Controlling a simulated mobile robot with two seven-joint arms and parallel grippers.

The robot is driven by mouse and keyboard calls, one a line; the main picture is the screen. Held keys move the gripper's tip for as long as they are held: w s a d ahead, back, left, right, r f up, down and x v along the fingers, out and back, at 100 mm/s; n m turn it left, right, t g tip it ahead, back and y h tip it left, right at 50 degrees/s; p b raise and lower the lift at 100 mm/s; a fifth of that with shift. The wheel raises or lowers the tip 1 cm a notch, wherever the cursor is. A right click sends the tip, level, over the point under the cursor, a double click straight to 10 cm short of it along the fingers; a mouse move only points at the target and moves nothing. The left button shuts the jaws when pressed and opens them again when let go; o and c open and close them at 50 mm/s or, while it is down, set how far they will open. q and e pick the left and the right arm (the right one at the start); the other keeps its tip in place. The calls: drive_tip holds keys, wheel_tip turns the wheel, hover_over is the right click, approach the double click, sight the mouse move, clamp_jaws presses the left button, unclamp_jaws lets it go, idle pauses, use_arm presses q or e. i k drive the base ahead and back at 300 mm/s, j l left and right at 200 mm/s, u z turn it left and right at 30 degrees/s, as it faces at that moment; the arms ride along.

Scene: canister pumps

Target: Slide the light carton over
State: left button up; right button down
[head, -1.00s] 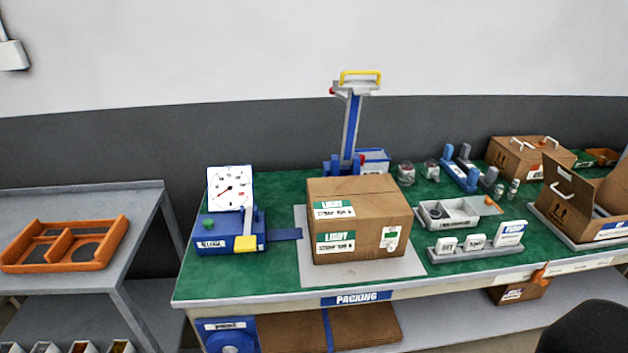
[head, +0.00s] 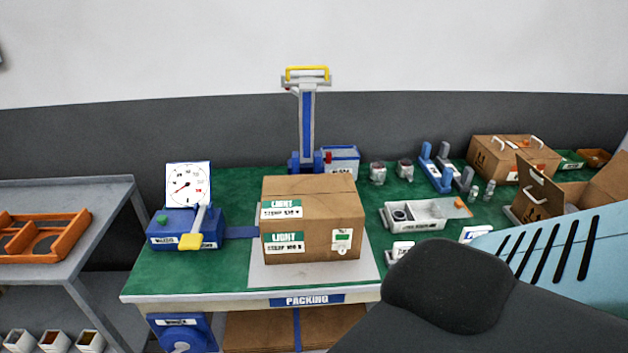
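The light carton (head: 310,220) is a closed brown box with green and white "LIGHT" labels on its front. It stands upright on a grey mat (head: 262,277) on the green packing table (head: 140,282). Neither of my grippers shows in the head view. A dark rounded link and a pale blue slotted part of my own arm cover the lower right, hiding the right front of the table. Nothing of mine touches the carton.
A blue dial device (head: 187,228) stands left of the carton, with a blue strip toward the mat. A blue post with a yellow handle (head: 306,75) rises behind. A grey tray (head: 425,214), a closed carton (head: 512,160) and an open carton (head: 560,200) are to the right.

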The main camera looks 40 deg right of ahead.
sight(304, 218)
drive_tip(key=k+l+u, duration=0.2)
drive_tip(key=l, duration=0.2)
drive_tip(key=k+l+u, duration=0.15)
drive_tip(key=l, duration=0.25)
drive_tip(key=k+l, duration=0.6)
drive_tip(key=l, duration=0.2)
drive_tip(key=u, duration=0.05)
